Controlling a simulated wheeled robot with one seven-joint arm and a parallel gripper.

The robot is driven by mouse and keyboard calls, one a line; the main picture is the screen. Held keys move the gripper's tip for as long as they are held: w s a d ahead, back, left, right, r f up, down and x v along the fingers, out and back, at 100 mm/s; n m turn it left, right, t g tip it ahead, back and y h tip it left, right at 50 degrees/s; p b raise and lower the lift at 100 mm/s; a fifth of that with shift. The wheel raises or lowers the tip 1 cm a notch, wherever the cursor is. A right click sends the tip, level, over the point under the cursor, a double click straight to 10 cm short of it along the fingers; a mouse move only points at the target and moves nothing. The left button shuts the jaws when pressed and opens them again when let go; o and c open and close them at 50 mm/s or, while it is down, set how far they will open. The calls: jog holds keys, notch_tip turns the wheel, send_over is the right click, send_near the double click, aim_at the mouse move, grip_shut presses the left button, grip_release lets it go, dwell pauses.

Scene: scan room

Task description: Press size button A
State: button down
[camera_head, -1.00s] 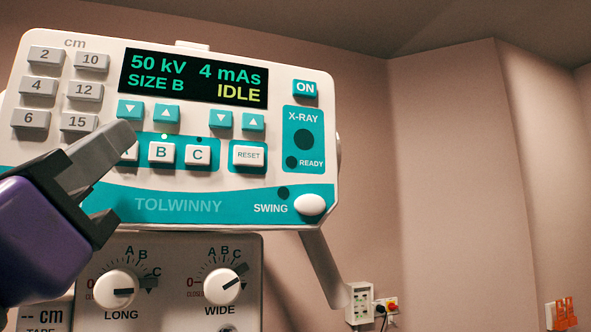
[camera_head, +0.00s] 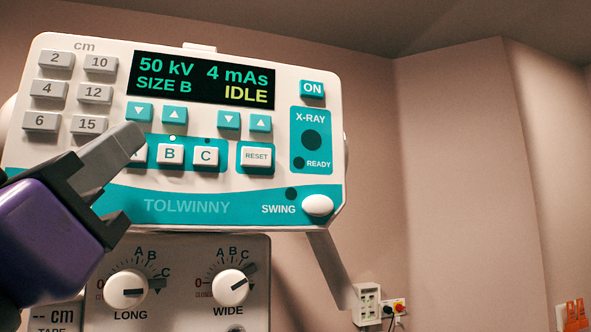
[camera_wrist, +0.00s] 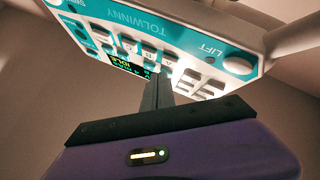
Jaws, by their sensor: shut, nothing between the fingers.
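The white and teal control panel (camera_head: 215,205) fills the upper left of the head view. Its display (camera_head: 201,77) reads 50 kV, 4 mAs, SIZE B, IDLE. Size button A (camera_head: 141,155) is mostly hidden behind my gripper (camera_head: 134,136); only its right part shows. Button B (camera_head: 170,154) and button C (camera_head: 206,157) are to its right, and a small light above B is lit. My gripper is shut and empty, its tip in front of or at A; contact cannot be told. In the wrist view the fingers (camera_wrist: 157,92) point at the panel (camera_wrist: 150,30).
Grey cm buttons (camera_head: 88,125) lie close to the left of my gripper. Arrow buttons (camera_head: 174,114) sit just above. Below are the LONG knob (camera_head: 127,290) and WIDE knob (camera_head: 230,288). The room to the right of the panel is clear up to the wall.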

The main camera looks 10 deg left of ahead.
jog(key=shift+w+a, duration=0.1)
dwell(0.7)
jog(key=shift+w+a, duration=0.15)
jog(key=shift+w, duration=0.1)
jog(key=shift+w+a+b, duration=0.2)
jog(key=shift+w+b, duration=0.15)
jog(key=shift+b, duration=0.05)
dwell(0.7)
jog(key=shift+s+d, duration=0.1)
dwell(0.3)
jog(key=shift+s+d, duration=0.35)
jog(key=shift+s, duration=0.25)
jog(key=shift+s+d, duration=0.45)
jog(key=shift+s, duration=0.25)
jog(key=shift+s+d, duration=0.4)
jog(key=shift+s, duration=0.35)
jog(key=shift+s+d, duration=0.45)
jog(key=shift+s, duration=0.25)
